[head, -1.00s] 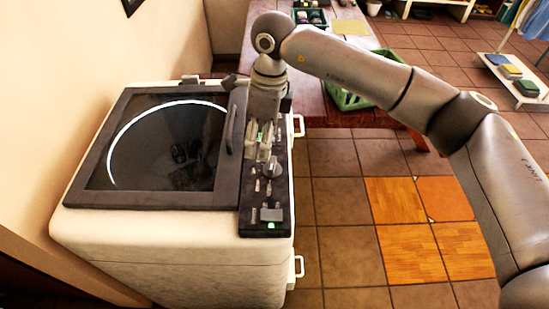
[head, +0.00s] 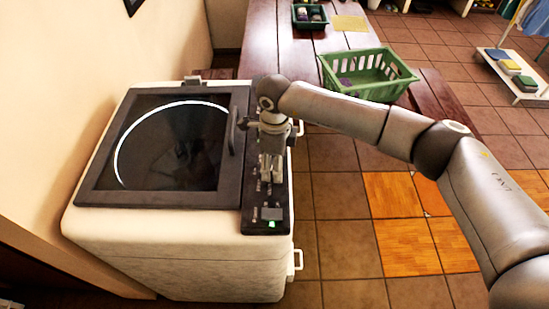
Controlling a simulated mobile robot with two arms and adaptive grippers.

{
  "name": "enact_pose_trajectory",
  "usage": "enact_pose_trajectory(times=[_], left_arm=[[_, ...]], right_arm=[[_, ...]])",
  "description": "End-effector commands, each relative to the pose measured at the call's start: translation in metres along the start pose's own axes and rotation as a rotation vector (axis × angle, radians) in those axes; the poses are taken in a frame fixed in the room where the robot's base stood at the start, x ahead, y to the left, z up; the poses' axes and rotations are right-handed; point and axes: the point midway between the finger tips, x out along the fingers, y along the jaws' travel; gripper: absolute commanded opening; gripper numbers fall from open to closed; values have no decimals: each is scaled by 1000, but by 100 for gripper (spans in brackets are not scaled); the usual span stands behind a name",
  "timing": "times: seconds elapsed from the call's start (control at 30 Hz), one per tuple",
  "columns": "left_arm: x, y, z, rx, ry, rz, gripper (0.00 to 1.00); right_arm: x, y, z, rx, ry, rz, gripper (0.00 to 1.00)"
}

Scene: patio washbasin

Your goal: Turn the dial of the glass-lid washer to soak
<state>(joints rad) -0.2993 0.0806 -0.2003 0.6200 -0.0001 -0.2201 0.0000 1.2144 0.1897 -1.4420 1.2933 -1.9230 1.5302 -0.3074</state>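The glass-lid washer (head: 180,255) stands at the left, white with a dark-framed glass lid (head: 170,150) that is closed. Its black control panel (head: 256,200) runs along the right side of the top. My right gripper (head: 270,176) points down over the middle of this panel, where the dial is. The gripper hides the dial, so its setting does not show. I cannot tell whether the fingers touch or grip it. A grey button (head: 271,213) and a green light (head: 271,224) show at the panel's near end. My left gripper is not in view.
White handles (head: 298,259) stick out from the washer's right side. Tiled floor (head: 345,240) lies open to the right.

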Motion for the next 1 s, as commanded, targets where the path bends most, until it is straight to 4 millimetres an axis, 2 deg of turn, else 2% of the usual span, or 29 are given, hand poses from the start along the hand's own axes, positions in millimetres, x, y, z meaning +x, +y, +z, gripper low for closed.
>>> enact_pose_trajectory(times=[0.2,0.23,0.57,0.77,1.0], left_arm=[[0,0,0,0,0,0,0],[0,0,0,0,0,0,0],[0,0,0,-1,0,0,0],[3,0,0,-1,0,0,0],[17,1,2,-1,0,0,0]], right_arm=[[1,0,0,-1,0,0,64],[1,0,0,-1,0,0,62],[0,0,0,-1,-1,0,19],[1,0,0,10,-1,-1,19],[3,0,0,98,-1,-2,19]])
